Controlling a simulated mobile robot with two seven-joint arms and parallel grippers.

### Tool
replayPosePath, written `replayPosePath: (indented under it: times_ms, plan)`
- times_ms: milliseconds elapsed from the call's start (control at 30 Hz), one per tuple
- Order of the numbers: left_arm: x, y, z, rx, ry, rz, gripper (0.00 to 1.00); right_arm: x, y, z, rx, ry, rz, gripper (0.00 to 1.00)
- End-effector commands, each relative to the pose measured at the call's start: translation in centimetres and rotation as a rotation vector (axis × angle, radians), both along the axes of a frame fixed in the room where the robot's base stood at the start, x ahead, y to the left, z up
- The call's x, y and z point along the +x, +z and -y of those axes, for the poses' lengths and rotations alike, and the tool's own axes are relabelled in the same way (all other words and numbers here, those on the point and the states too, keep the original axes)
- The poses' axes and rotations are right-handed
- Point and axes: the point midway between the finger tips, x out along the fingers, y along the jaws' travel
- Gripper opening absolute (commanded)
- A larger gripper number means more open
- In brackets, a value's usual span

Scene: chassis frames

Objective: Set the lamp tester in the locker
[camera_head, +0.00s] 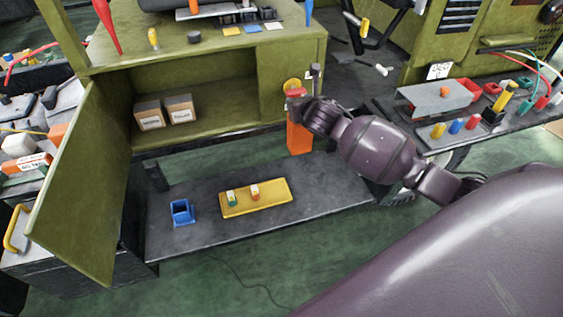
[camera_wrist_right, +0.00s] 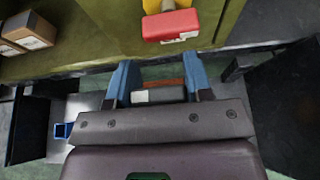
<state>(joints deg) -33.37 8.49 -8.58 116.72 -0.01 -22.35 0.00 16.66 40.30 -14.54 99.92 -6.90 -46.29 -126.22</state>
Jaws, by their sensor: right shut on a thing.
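The locker (camera_head: 205,95) is an olive-green cabinet with its door (camera_head: 85,190) swung open to the left. Two cardboard boxes (camera_head: 165,112) stand inside at the left; the floor to their right is bare. My right gripper (camera_head: 300,104) is just in front of the locker's right front edge. It is shut on an upright orange body, which I take as the lamp tester (camera_head: 299,138). My left gripper is not in view.
A red handle with a yellow disc (camera_head: 292,85) sits at the locker front, close to my right gripper; it also shows in the wrist view (camera_wrist_right: 170,25). Below, a grey bench (camera_head: 185,235) holds a yellow tray (camera_head: 270,200) with two small items and a blue holder (camera_head: 182,212).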

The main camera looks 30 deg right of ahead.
Motion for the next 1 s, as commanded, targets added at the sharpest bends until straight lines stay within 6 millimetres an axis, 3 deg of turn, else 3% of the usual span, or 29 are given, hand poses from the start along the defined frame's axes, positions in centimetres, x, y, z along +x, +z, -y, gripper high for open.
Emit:
replayPosePath:
  times_ms: [33,433,833,1000]
  plan:
    - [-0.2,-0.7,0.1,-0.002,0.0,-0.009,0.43,0.0,-1.9,-0.1,0.003,-0.002,-0.007,0.0]
    - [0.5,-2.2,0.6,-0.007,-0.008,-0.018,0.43,-0.1,-10.4,-0.1,0.004,-0.001,-0.007,0.0]
    - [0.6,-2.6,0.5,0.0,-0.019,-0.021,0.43,0.0,-13.2,-0.1,0.002,0.001,-0.001,0.0]
    - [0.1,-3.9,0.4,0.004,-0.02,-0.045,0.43,-0.1,-15.9,-0.1,0.002,0.0,-0.006,0.0]
